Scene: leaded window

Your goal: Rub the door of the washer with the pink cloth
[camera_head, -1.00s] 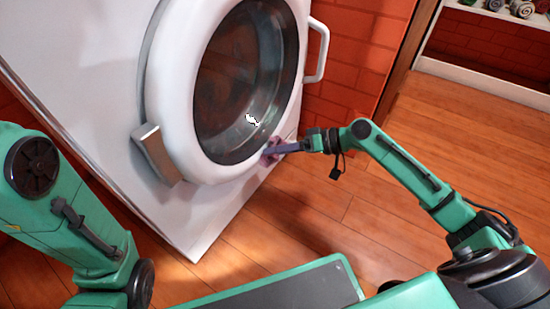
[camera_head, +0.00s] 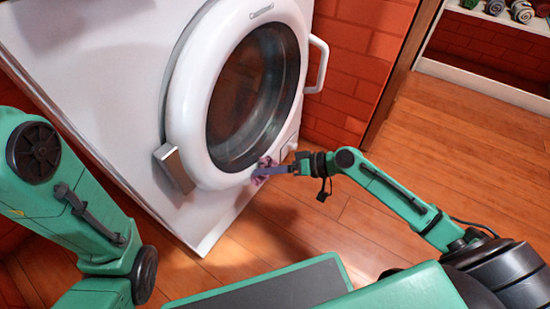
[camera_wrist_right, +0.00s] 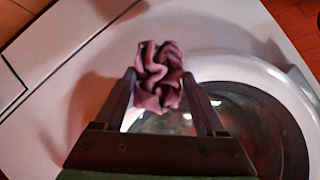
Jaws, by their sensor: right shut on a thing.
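The white washer (camera_head: 110,80) stands at the left of the head view. Its round door (camera_head: 190,130) has a thick white ring and dark glass (camera_head: 255,85), and looks shut. My right gripper (camera_head: 266,171) is shut on the crumpled pink cloth (camera_head: 262,168), at the lower right edge of the door ring. In the right wrist view the cloth (camera_wrist_right: 158,77) sits between the fingertips, in front of the door ring (camera_wrist_right: 250,75). I cannot tell for sure whether it touches the ring. My left arm shows at the left, but its gripper is outside the view.
A metal block (camera_head: 174,168) juts out at the door's left side, and a white handle (camera_head: 318,63) at its right. A red brick wall (camera_head: 355,70) is behind. A shelf with small jars (camera_head: 520,11) stands far right. The wooden floor (camera_head: 450,130) is clear.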

